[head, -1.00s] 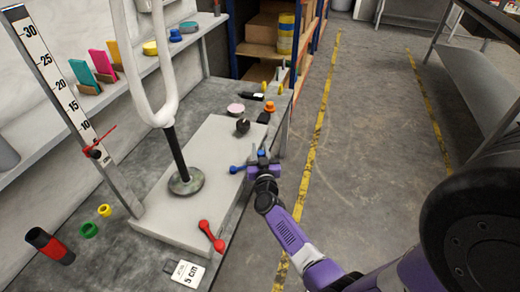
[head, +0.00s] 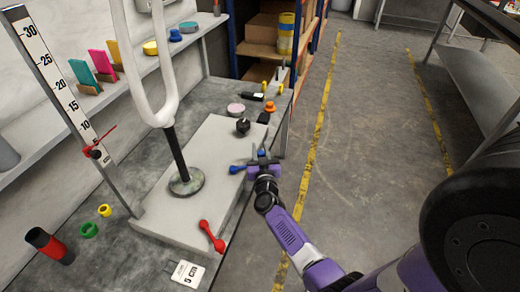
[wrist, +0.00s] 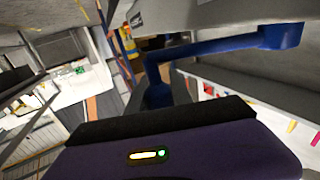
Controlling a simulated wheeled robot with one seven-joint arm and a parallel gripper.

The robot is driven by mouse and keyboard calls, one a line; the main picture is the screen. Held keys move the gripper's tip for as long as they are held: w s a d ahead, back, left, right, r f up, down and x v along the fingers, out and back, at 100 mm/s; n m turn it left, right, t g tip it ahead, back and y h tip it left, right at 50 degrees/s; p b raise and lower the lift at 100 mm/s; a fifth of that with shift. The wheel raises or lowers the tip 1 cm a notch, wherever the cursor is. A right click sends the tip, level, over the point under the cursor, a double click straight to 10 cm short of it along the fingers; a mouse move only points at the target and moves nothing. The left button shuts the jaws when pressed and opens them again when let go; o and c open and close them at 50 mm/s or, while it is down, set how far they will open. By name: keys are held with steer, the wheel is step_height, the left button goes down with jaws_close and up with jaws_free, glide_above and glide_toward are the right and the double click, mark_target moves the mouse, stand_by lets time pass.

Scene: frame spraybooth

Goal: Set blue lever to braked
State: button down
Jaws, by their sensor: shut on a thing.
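The blue lever (head: 236,169) is at the right edge of the pale base plate (head: 190,214), its round hub on the left and its arm running right to my gripper. My purple gripper (head: 262,160) is shut on the lever's far end. In the wrist view the bent blue lever (wrist: 215,47) runs from the hub at upper right down to a knob just behind my gripper's dark edge. The fingertips' contact with the lever is partly hidden.
A red lever (head: 212,236) lies at the plate's front right. A black knob (head: 243,126) stands near its far end, and a dark post (head: 178,155) rises from the plate. A scale (head: 60,85) stands left. The floor right of the bench is clear.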

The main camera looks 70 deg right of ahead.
mark_target(263, 154)
steer(key=shift+r, duration=0.15)
steer(key=g+p, duration=0.1)
steer(key=s+a+m+g+p, duration=0.1)
steer(key=p, duration=0.1)
steer(key=m+g+h+p, duration=0.1)
steer(key=p, duration=0.1)
steer(key=shift+s+a+r, duration=0.15)
steer(key=shift+a+r, duration=0.05)
steer(key=shift+a, duration=0.1)
steer(key=m+g, duration=0.1)
steer(key=s+a+m+g+h+p, duration=0.1)
steer(key=g, duration=0.1)
steer(key=shift+a+f, duration=0.2)
steer(key=shift+s+a+f+m+g+p, duration=0.1)
steer(key=shift+s+a+m+g, duration=0.2)
steer(key=shift+g, duration=0.25)
steer(key=shift+s+a+r+m+g+p, duration=0.15)
steer(key=shift+a+m+g, duration=0.25)
steer(key=shift+g, duration=0.2)
steer(key=shift+s+a+f+m+g+p, duration=0.15)
steer(key=shift+s+a+m+g, duration=0.1)
steer(key=shift+m+g, duration=0.25)
steer(key=c, duration=1.1)
jaws_free()
